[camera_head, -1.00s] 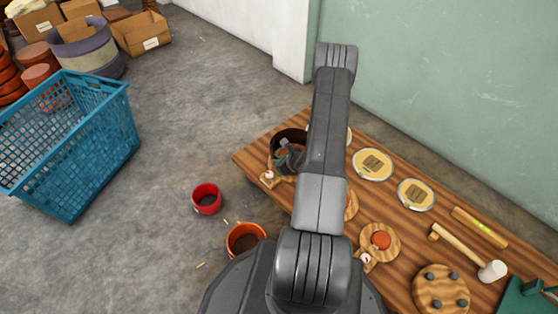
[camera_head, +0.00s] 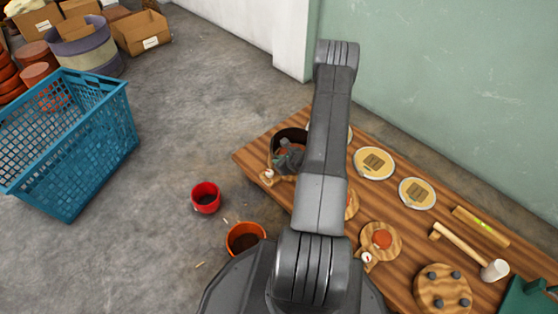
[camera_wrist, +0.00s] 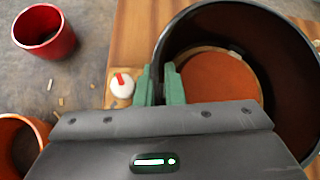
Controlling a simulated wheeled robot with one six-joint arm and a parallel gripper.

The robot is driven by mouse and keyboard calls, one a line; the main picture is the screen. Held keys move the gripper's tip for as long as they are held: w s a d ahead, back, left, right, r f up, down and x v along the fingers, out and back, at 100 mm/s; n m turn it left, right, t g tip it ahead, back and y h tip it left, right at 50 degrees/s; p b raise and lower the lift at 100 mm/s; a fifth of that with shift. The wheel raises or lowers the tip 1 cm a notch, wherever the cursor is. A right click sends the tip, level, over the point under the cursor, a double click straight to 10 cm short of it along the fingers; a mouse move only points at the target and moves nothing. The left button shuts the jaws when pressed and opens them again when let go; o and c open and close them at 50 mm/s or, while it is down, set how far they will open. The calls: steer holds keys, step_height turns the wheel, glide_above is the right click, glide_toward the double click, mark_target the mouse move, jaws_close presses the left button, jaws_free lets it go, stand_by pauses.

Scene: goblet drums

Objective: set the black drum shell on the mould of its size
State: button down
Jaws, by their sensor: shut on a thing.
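The black drum shell (camera_head: 291,134) is at the far left end of the wooden bench, over a round mould. In the wrist view the shell (camera_wrist: 292,50) is a wide dark ring, and the mould's orange-brown top (camera_wrist: 212,82) shows inside it. I cannot tell whether the shell rests on the mould's base or hangs just above it. My gripper (camera_wrist: 158,86) is shut on the shell's wall, one green finger on each side. A white knob with a red mark (camera_wrist: 121,86) stands just left of the fingers. My arm hides part of the bench.
Another round mould with an orange centre (camera_head: 382,239) sits mid-bench, and another is partly behind my arm. Pale discs (camera_head: 374,163), a mallet (camera_head: 493,270) and a pegged wooden disc (camera_head: 442,288) lie rightward. A red pot (camera_head: 206,198) and orange pot (camera_head: 245,238) stand left of the bench.

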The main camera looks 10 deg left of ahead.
steer(key=shift+f, duration=0.1)
steer(key=c, duration=1.5)
jaws_free()
steer(key=shift+o, duration=0.2)
steer(key=p+v, duration=0.4)
steer(key=v, duration=0.9)
steer(key=shift+d+r, duration=0.25)
steer(key=shift+r, duration=0.1)
steer(key=shift+s, duration=0.1)
steer(key=b+x, duration=0.4)
steer(key=x, duration=1)
steer(key=shift+s+f, duration=0.1)
steer(key=shift+r, duration=0.25)
